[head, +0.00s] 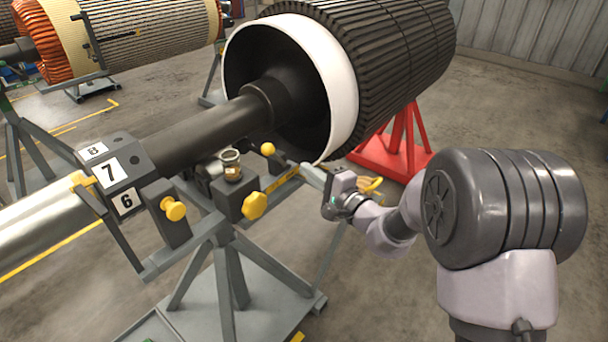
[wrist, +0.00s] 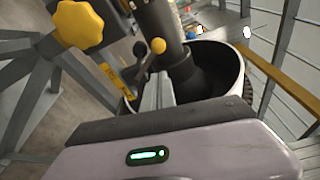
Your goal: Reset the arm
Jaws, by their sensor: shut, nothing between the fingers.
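My arm reaches in from the right in the head view. My gripper (head: 307,168) points left, near the right end of the grey rotor stand (head: 222,262) and below the white ring of the rotor (head: 345,75). Its fingers look closed and hold nothing. In the wrist view, the narrow fingers of my gripper (wrist: 157,88) show beyond my pale wrist housing, with the dark shaft and hollow rotor end behind them. I cannot tell whether the fingertips touch the stand.
Yellow knobs (head: 254,206) stick out from the stand close to my gripper. A small jar (head: 231,166) stands on it. A red support (head: 397,145) stands behind my arm. A second rotor (head: 130,35) lies at the back left. Floor at the right is open.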

